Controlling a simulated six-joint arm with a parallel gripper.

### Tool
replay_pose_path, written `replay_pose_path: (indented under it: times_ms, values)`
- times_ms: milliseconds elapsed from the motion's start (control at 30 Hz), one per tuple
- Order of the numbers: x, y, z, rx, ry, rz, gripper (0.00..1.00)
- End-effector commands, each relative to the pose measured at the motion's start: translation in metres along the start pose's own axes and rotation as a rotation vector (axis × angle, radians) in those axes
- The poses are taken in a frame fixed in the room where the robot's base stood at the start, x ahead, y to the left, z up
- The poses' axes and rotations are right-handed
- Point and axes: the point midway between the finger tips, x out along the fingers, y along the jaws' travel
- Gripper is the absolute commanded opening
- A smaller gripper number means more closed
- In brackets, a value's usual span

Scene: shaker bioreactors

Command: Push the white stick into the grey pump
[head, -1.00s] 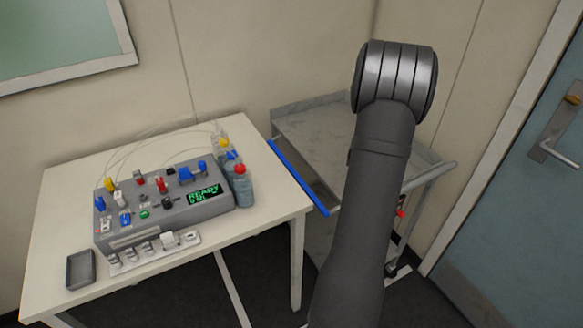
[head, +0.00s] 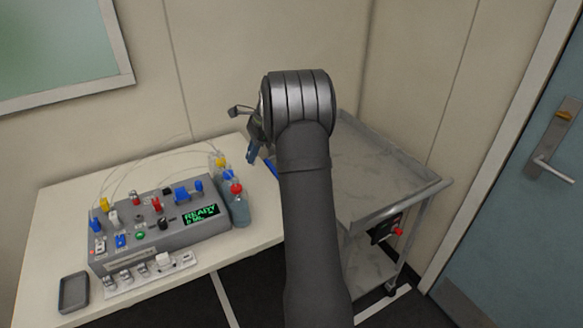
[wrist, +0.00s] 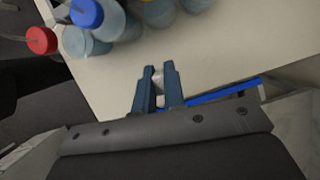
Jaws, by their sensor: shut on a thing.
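Bottles with red (head: 238,205), blue and yellow caps stand at the box's right end, between it and my gripper. Thin clear tubes arch behind the box. A white rack (head: 125,284) and a dark tray (head: 74,293) lie in front. A metal cart (head: 385,170) stands right.

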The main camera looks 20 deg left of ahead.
Motion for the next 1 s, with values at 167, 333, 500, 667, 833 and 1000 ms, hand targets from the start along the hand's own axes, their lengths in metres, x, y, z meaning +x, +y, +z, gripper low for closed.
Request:
replay_pose_path:
  times_ms: [167, 333, 500, 667, 833, 1000]
  values:
    - [0.005, -0.025, 0.063, 0.128, 0.001, -0.056, 0.00]
    - [0.015, -0.034, 0.115, 0.171, 0.001, -0.071, 0.00]
    - [0.037, -0.023, 0.175, 0.055, 0.001, -0.022, 0.00]
    - [0.055, -0.009, 0.228, -0.047, 0.001, 0.020, 0.00]
    - [0.066, 0.003, 0.260, -0.109, 0.001, 0.047, 0.00]
    - [0.072, 0.006, 0.266, -0.125, 0.001, 0.054, 0.00]
